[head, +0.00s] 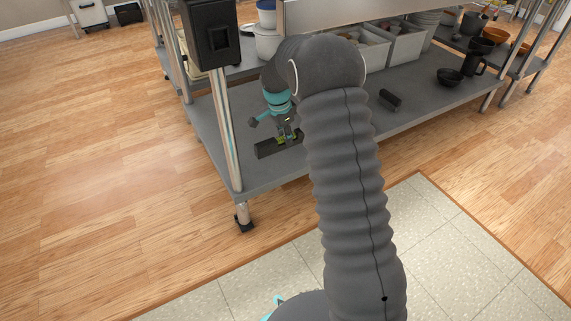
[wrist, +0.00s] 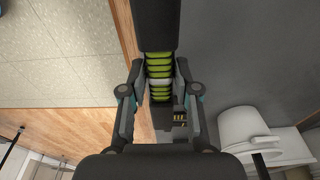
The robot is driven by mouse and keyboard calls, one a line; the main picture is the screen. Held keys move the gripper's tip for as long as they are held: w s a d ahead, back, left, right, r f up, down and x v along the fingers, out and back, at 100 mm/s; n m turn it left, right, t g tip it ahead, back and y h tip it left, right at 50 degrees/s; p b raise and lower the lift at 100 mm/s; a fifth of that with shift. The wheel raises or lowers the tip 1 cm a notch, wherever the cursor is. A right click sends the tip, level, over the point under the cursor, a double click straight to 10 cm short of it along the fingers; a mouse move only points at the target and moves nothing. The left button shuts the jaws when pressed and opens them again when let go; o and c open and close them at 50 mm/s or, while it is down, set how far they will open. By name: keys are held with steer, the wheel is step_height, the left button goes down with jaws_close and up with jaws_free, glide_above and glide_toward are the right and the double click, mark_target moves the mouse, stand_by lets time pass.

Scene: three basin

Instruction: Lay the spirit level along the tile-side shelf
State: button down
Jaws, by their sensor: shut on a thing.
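A dark bar, which I take for the spirit level (head: 266,149), is held in my gripper (head: 285,136) at the near left part of the lower shelf (head: 250,178). My gripper's fingers are shut on the bar near its middle. In the head view the bar runs roughly along the tile-side edge, a little in from it. In the wrist view the bar (wrist: 155,25) extends away past my gripper (wrist: 160,85), with green ribbed surfaces between the fingers. I cannot tell whether the bar touches the shelf.
A small dark block (head: 390,100) lies farther right on the shelf. A metal post (head: 226,130) rises at the near left corner. Bare shelf lies right of the bar; tile floor (head: 440,250) lies in front.

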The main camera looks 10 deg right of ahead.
step_height(320, 180, down, 9)
steer(key=shift+f+b, duration=0.15)
steer(key=shift+b, duration=0.45)
steer(key=shift+f, duration=0.2)
steer(key=c, duration=0.8)
jaws_free()
steer(key=shift+c, duration=0.2)
steer(key=shift+r, duration=0.1)
steer(key=shift+s+a+r+p, duration=0.1)
steer(key=shift+a+r+p, duration=0.1)
steer(key=shift+r, duration=1.05)
steer(key=shift+s+a+r+p, duration=0.1)
steer(key=shift+a+r+p, duration=0.05)
steer(key=shift+r, duration=1.15)
steer(key=shift+a+r+p, duration=0.15)
steer(key=shift+a+r, duration=0.05)
steer(key=shift+r, duration=1.05)
